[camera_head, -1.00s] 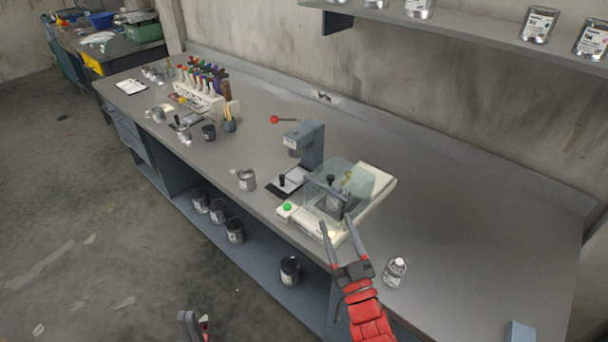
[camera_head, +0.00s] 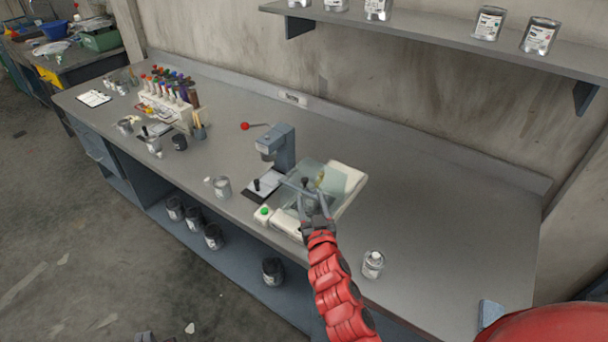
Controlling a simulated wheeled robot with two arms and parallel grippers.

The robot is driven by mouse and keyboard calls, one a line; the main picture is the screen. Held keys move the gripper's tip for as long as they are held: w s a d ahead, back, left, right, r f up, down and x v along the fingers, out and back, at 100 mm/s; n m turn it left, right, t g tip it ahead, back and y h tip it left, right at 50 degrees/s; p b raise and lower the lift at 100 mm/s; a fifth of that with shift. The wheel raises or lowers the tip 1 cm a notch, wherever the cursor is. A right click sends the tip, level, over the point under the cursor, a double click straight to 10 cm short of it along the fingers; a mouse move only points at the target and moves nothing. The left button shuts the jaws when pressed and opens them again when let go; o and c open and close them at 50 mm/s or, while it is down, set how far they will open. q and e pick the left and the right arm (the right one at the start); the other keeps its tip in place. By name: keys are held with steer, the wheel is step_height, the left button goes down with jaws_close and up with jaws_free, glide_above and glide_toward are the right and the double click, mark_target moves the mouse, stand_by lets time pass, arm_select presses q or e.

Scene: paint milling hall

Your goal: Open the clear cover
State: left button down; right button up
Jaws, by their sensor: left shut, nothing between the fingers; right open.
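The clear cover (camera_head: 345,178) is a see-through, greenish box on a white machine (camera_head: 349,200) with a green button (camera_head: 264,211) at its front left corner. It appears lowered over the machine. A grey handle bar runs along its front edge. My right gripper (camera_head: 312,194) is open at the front of the cover, its fingertips at the bar; I cannot tell whether they touch it. The gripper hides part of the machine's front. Only the grey tip of my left gripper (camera_head: 145,337) shows at the bottom edge, shut and empty, far from the cover.
A grey press-like stand (camera_head: 283,147) with a red-knobbed lever is just behind and left of the machine. The bench (camera_head: 440,210) is clear on the right.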

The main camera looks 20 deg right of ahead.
mark_target(306, 181)
steer(key=w, duration=0.2)
steer(key=w+p, duration=0.1)
steer(key=w, duration=0.2)
steer(key=w+d, duration=0.1)
steer(key=w, duration=0.2)
steer(key=shift+p, duration=0.35)
steer(key=shift+w, duration=0.65)
jaws_close()
steer(key=shift+d, duration=0.1)
stand_by(0.4)
